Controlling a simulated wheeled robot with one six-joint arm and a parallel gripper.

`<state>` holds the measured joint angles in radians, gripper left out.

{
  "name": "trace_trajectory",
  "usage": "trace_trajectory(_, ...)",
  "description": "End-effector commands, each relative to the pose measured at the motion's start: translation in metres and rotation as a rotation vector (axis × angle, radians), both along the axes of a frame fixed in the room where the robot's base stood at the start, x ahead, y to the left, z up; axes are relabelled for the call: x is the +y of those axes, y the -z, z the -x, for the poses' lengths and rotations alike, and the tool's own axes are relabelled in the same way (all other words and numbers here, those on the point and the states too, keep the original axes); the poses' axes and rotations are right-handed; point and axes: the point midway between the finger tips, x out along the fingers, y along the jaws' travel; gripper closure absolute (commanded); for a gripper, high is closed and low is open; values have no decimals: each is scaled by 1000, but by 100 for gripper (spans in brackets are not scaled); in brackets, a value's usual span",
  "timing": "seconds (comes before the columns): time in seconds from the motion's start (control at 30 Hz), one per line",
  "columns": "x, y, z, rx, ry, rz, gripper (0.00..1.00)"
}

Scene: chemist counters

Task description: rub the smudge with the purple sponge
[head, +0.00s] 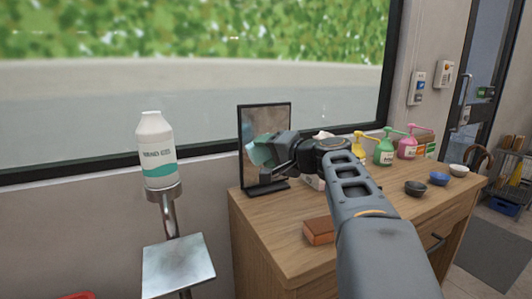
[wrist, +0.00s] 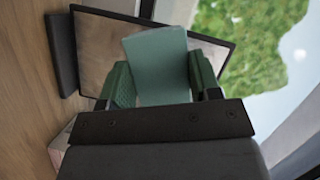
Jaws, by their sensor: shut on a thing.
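My gripper (head: 270,150) is shut on a teal, sponge-like block (wrist: 156,62), held between its green finger pads in the wrist view. The block (head: 262,150) shows in the head view in front of a dark-framed mirror or screen (head: 279,118) on the wooden counter. This framed panel (wrist: 98,42) also fills much of the wrist view, tilted. I cannot tell whether the block touches its face. No purple sponge shows. I cannot make out a clear smudge; the block and gripper cover part of the panel.
A white bottle (head: 157,150) stands on a metal stand at left. On the counter (head: 275,238) are a reddish-brown block (head: 318,231), pump bottles in green (head: 384,153) and pink (head: 407,148), and bowls in black (head: 415,188), blue (head: 439,178) and white (head: 458,170). A window (head: 200,90) is behind.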

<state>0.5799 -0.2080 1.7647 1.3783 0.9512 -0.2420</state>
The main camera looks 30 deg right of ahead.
Motion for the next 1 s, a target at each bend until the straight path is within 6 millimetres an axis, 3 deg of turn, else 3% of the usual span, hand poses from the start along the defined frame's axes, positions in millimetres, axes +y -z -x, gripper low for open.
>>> trace_trajectory(0.33,0,1,3,-1,1,1,62)
trace_trajectory(0.7,0,2,29,-1,2,1,62)
trace_trajectory(1.0,0,0,30,0,0,0,62)
